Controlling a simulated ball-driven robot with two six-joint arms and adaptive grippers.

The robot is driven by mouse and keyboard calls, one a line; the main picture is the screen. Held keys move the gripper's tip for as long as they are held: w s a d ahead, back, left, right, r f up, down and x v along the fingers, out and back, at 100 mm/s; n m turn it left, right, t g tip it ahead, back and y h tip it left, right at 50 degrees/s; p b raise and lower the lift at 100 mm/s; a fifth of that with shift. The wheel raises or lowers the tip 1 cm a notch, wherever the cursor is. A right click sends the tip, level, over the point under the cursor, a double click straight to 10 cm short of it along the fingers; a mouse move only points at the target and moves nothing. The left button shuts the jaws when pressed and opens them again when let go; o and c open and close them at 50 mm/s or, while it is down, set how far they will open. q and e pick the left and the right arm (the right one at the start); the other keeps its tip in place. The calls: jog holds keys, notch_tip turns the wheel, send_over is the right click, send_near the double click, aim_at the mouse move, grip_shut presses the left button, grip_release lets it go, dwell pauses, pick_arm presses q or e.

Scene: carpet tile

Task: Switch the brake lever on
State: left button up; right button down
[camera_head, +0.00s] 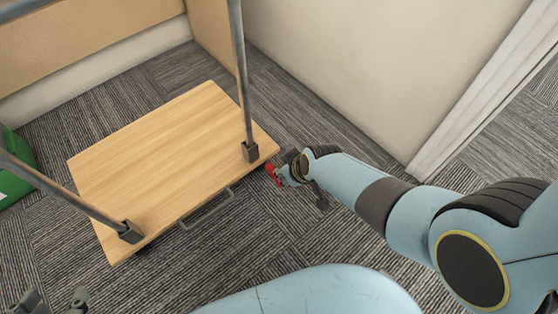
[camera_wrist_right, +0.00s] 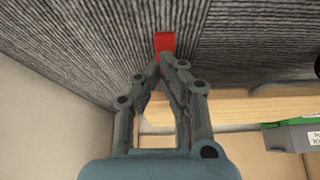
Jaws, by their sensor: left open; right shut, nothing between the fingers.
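The red brake lever (camera_head: 271,171) sits at the right corner of the wooden trolley deck (camera_head: 160,160), low near the carpet. My right gripper (camera_head: 281,176) is right beside it. In the right wrist view the lever (camera_wrist_right: 164,41) shows just past the tips of my right gripper (camera_wrist_right: 161,62). Those fingertips are shut together with nothing between them. They overlap the lever's near end in the picture; I cannot tell whether they touch. My left gripper (camera_head: 55,300) is open and empty at the bottom left of the head view, only partly in frame.
Grey uprights (camera_head: 243,75) rise from the deck, and a metal loop handle (camera_head: 207,210) sticks out from its near edge. A beige wall (camera_head: 340,65) stands close behind my right arm. A green crate (camera_head: 15,170) is at the left. Carpet in front of the deck is clear.

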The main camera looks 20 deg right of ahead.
pick_arm(q)
jog(key=shift+w+r+p, duration=0.25)
jog(key=shift+r+p, duration=0.45)
jog(key=shift+r, duration=0.2)
pick_arm(e)
jog(key=shift+r, duration=0.8)
jog(key=shift+r, duration=0.2)
pick_arm(q)
notch_tip(320, 180, up, 12)
jog(key=w+t+p, duration=0.1)
jog(key=p, duration=0.8)
jog(key=shift+w+d+t, duration=0.3)
jog(key=shift+w+d, duration=0.1)
pick_arm(e)
jog(key=s+d+r, duration=0.3)
jog(key=s+r, duration=0.5)
jog(key=s, duration=0.1)
jog(key=shift+s+d+r, duration=0.2)
jog(key=shift+s+r, duration=0.05)
jog(key=shift+r, duration=0.1)
